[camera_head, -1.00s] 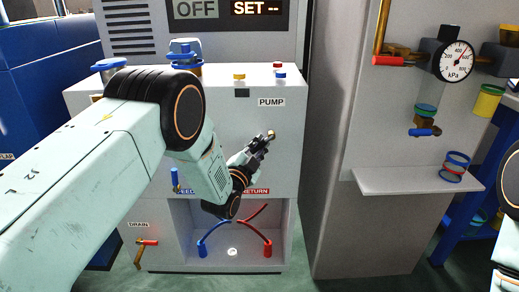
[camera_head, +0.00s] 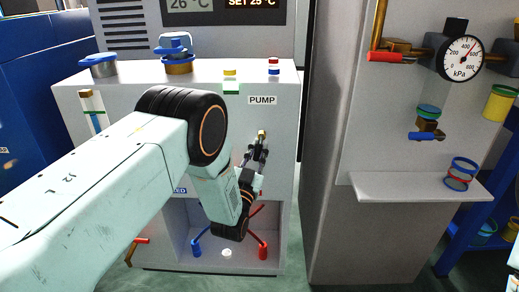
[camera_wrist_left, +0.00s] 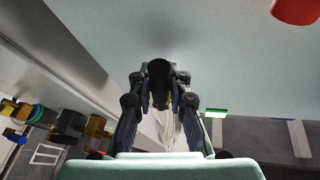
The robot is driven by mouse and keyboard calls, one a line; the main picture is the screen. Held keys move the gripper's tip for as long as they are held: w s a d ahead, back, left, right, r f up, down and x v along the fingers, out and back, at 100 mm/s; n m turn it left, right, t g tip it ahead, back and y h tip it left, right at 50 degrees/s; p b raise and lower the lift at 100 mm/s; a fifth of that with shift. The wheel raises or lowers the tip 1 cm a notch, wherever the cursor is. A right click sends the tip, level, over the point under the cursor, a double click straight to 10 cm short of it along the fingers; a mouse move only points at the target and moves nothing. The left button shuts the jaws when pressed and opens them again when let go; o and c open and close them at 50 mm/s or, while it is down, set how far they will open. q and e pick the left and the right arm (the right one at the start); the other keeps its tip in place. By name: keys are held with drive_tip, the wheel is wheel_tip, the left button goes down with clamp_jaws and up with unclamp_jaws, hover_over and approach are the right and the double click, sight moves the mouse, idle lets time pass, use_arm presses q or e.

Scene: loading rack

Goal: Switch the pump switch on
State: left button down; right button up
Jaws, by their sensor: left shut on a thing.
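The pump switch (camera_head: 262,134) is a small brass-tipped lever on the front of the white machine, just below the PUMP label (camera_head: 262,100). My left gripper (camera_head: 257,151) reaches up to it from below, its fingers shut at the lever. In the left wrist view the left gripper (camera_wrist_left: 160,95) has its fingers close together around a dark piece with a little brass showing; the fingers hide most of the lever. The display (camera_head: 222,5) reads 26 °C and SET 25 °C. My right gripper is out of view.
A feed and return recess with a blue hose (camera_head: 196,247) and a red hose (camera_head: 263,249) lies below the gripper. A grey shelf (camera_head: 400,187) and a pressure gauge (camera_head: 461,58) are on the right panel. Blue and brass fittings (camera_head: 178,57) stand on the machine's top.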

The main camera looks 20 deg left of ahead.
use_arm(q)
drive_tip(key=shift+d+f+n+y, duration=0.2)
drive_tip(key=shift+n+y, duration=0.2)
drive_tip(key=shift+n, duration=0.6)
drive_tip(key=c, duration=1.3)
unclamp_jaws()
drive_tip(key=shift+r, duration=0.1)
drive_tip(key=v, duration=0.7)
drive_tip(key=shift+s+d+f, duration=0.1)
drive_tip(key=shift+s+f, duration=0.05)
drive_tip(key=shift+f, duration=0.05)
